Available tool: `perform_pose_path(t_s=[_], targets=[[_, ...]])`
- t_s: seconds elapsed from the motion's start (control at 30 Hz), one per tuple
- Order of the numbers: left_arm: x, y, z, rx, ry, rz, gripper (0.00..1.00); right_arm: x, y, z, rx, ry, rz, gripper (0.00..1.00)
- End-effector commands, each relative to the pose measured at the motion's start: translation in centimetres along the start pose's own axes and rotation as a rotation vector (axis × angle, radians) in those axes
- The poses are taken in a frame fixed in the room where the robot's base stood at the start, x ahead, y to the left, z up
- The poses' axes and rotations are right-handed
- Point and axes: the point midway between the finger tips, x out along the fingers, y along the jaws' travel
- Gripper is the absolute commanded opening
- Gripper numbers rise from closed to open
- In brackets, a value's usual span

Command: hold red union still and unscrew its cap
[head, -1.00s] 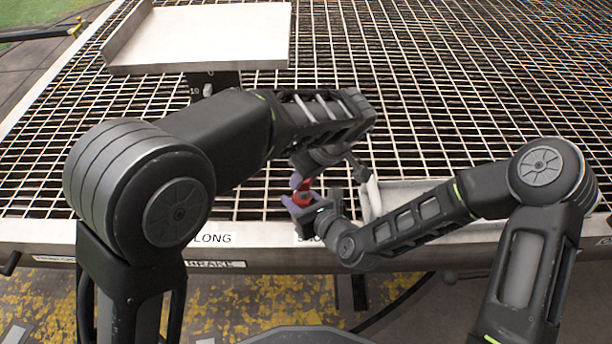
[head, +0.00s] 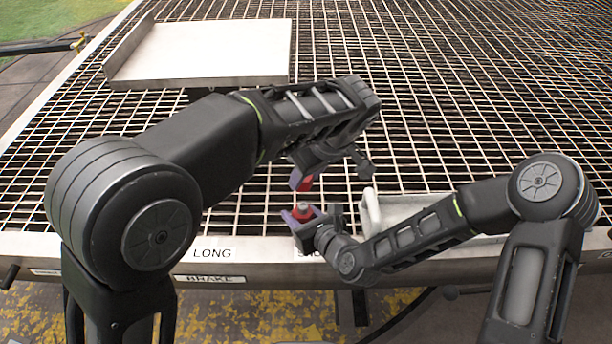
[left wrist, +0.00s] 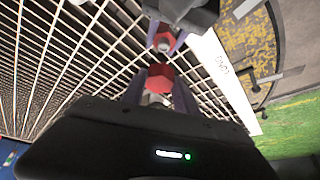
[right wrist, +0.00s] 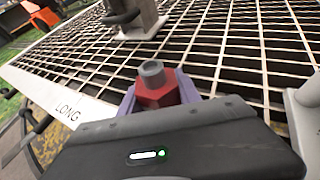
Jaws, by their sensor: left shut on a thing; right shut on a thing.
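The red union body (head: 302,212) shows a bare grey threaded end on top. My right gripper (head: 300,217) is shut on it with purple fingers, above the grating near the front edge. In the right wrist view the red body (right wrist: 158,96) sits between the fingers, its grey open end (right wrist: 152,70) facing up. My left gripper (head: 302,178) is shut on the red cap (head: 305,184), just above the body with a visible gap between them. In the left wrist view the cap (left wrist: 160,77) is near and the body (left wrist: 163,40) is beyond it, apart.
A white tray (head: 200,50) stands at the back left of the grating. A pale holder (head: 420,208) lies right of the right gripper, partly hidden by my right arm. The front rail (head: 120,258) carries labels. The grating behind the grippers is largely clear.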

Motion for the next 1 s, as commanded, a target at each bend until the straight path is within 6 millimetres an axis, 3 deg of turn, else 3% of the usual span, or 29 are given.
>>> perform_pose_path(t_s=[0.03, 0.07, 0.33, 0.73, 1.0], targets=[[0.0, 0.0, 0.0, 0.000, 0.000, 0.000, 0.00, 0.0, 0.0, 0.1, -0.001, -0.002, 0.000, 0.00], [0.0, 0.0, 0.0, 0.000, 0.000, 0.000, 0.00, 0.0, 0.0, 0.1, -0.001, -0.002, 0.000, 0.41], [0.0, 0.0, 0.0, 0.000, 0.000, 0.000, 0.00, 0.0, 0.0, 0.1, 0.000, -0.001, 0.000, 0.63], [0.0, 0.0, 0.0, 0.000, 0.000, 0.000, 0.00, -0.2, 0.0, 0.6, 0.000, -0.002, -0.001, 0.65], [0.0, 0.0, 0.0, 0.000, 0.000, 0.000, 0.00, -1.8, 0.0, 4.4, -0.004, -0.006, -0.003, 0.65]])
